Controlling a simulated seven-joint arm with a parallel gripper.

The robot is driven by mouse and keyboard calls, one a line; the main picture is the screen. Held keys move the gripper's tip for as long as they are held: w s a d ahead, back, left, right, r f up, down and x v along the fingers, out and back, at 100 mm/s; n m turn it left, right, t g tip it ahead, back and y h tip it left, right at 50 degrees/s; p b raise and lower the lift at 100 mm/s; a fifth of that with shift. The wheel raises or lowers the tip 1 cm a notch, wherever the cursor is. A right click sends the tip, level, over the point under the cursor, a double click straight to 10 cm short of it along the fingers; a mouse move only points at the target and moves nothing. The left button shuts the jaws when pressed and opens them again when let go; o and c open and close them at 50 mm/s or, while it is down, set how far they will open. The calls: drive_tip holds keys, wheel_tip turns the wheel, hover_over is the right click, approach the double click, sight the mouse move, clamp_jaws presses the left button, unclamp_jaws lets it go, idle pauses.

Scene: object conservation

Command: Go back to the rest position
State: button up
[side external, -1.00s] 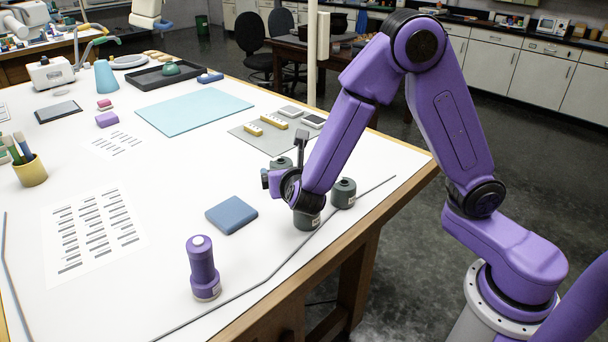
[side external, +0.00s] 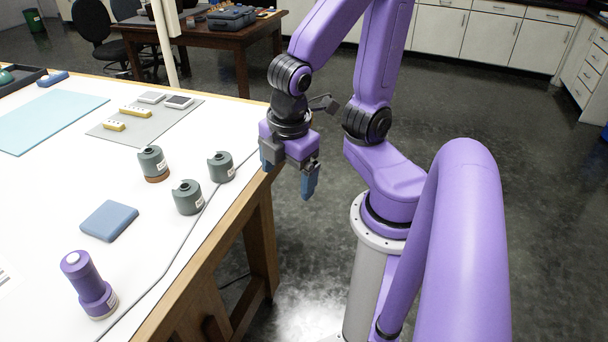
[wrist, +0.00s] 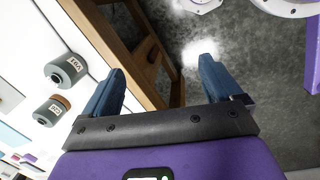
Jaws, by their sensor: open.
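My gripper (side external: 287,172) hangs beyond the right edge of the white table, close to my own column, with its fingers pointing down. In the wrist view the two blue fingers (wrist: 158,88) stand wide apart with nothing between them. Three grey-green weights stand upright on the table to the left of my gripper: a rear one (side external: 152,162) on a brown base, a front one (side external: 187,198), and a right one (side external: 221,168) nearest the table edge. Two weights also show at the left of the wrist view, one grey (wrist: 66,70) and one with a brown part (wrist: 50,110).
A grey mat (side external: 140,128) holds yellow and grey blocks. A thin cable (side external: 160,270) runs along the table edge.

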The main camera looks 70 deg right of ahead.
drive_tip(key=shift+s+a+r+m+g+y, duration=0.15)
drive_tip(key=shift+s+m+y, duration=0.1)
drive_tip(key=shift+s, duration=0.35)
drive_tip(key=shift+s+a+r+m+g+y, duration=0.1)
drive_tip(key=shift+s+m+y, duration=0.15)
drive_tip(key=shift+s, duration=0.35)
drive_tip(key=shift+s+a+r+m+g+y, duration=0.2)
drive_tip(key=shift+s+y, duration=0.1)
drive_tip(key=shift+s, duration=0.3)
